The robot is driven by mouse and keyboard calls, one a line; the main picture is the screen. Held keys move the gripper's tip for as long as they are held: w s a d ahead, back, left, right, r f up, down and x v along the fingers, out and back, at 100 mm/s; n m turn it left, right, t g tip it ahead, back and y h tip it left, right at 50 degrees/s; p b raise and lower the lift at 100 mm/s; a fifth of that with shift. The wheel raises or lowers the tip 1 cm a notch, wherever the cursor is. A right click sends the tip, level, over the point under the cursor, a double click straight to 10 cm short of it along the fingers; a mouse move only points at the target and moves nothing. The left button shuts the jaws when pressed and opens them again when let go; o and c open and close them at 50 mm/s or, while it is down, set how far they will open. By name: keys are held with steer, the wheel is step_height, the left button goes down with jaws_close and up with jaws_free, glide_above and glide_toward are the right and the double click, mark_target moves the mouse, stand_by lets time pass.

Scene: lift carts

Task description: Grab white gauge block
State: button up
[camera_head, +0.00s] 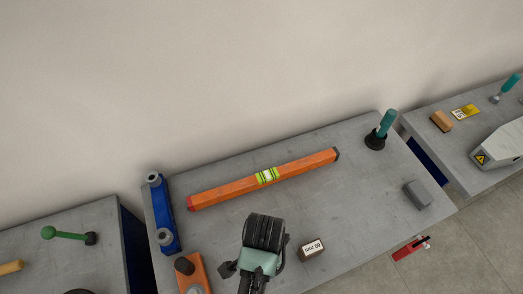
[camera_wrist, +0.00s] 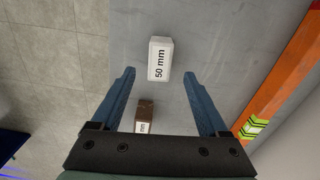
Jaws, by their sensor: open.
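The white gauge block (camera_wrist: 160,65) is marked "50 mm" and lies on the grey cart top in the wrist view. It appears just past the fingertips, in line with the gap between them. My gripper (camera_wrist: 158,76) is open, with nothing between its pads that I can see touching. In the head view my gripper (camera_head: 264,235) hangs over the front middle of the cart and hides the white block. A brown block with a white label (camera_head: 311,250) lies right beside it; it also shows in the wrist view (camera_wrist: 146,110), lower between the fingers.
An orange spirit level (camera_head: 225,190) lies behind the gripper. A blue part (camera_head: 164,215) and an orange part (camera_head: 192,270) are at the left. A grey block (camera_head: 417,194) and a teal-handled tool (camera_head: 383,130) are at the right. Other carts flank this one.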

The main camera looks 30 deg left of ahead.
steer(key=shift+s+a+f+p, duration=0.1)
steer(key=shift+f+p, duration=0.25)
steer(key=shift+f, duration=1.05)
steer(key=shift+s+f+p, duration=0.1)
steer(key=shift+f+p, duration=0.2)
steer(key=shift+f, duration=1.05)
steer(key=shift+r, duration=0.1)
jaws_close()
